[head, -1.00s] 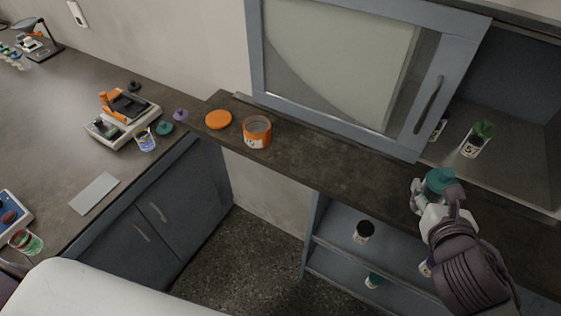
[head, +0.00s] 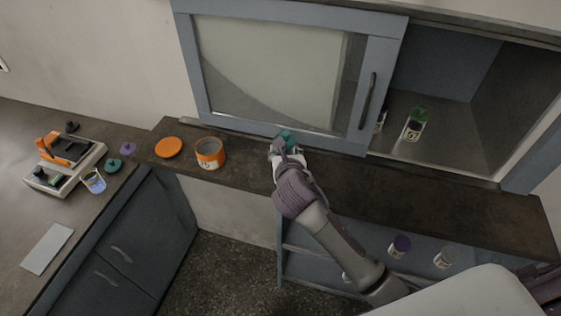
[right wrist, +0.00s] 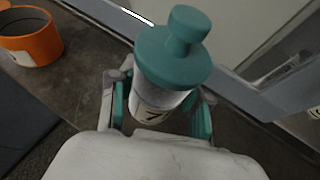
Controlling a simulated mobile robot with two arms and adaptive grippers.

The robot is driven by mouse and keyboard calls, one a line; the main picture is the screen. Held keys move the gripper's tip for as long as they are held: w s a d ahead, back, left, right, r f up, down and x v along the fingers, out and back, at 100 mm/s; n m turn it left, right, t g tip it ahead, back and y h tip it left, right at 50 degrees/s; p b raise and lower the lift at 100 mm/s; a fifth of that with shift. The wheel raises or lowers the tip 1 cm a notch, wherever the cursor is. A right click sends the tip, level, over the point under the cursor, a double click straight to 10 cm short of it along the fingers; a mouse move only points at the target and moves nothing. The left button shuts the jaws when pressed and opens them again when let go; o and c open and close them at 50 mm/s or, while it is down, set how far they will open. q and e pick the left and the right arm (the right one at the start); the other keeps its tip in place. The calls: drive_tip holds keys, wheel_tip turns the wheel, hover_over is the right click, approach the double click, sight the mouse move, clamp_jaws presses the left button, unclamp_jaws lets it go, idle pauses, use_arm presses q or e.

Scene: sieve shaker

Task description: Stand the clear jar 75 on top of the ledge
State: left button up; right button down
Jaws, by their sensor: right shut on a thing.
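The clear jar with a teal knobbed lid (right wrist: 165,75) is held upright in my right gripper (right wrist: 160,118), with a finger on each side of its body. Its label shows a 7; the rest of the number is hidden. In the head view the jar's teal lid (head: 286,137) shows just beyond my right gripper (head: 287,155), over the dark ledge (head: 400,190) below the cabinet door. I cannot tell whether the jar's base touches the ledge. My left gripper is not in view.
An open orange jar (head: 210,153) and an orange lid (head: 168,147) sit on the ledge to the left. The framed glass door (head: 285,75) rises close behind. A green-lidded jar (head: 415,124) stands in the cabinet. The ledge's right part is clear.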

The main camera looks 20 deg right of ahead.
drive_tip(key=shift+w+a+f, duration=0.15)
drive_tip(key=shift+w+a, duration=0.05)
drive_tip(key=shift+a, duration=0.15)
drive_tip(key=shift+f, duration=0.2)
wheel_tip(320, 180, down, 3)
drive_tip(key=shift+f, duration=0.2)
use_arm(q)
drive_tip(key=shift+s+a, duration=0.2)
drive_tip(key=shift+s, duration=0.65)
use_arm(e)
drive_tip(key=shift+f, duration=0.15)
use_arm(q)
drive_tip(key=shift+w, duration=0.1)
use_arm(e)
drive_tip(key=shift+f, duration=0.15)
drive_tip(key=c, duration=0.5)
unclamp_jaws()
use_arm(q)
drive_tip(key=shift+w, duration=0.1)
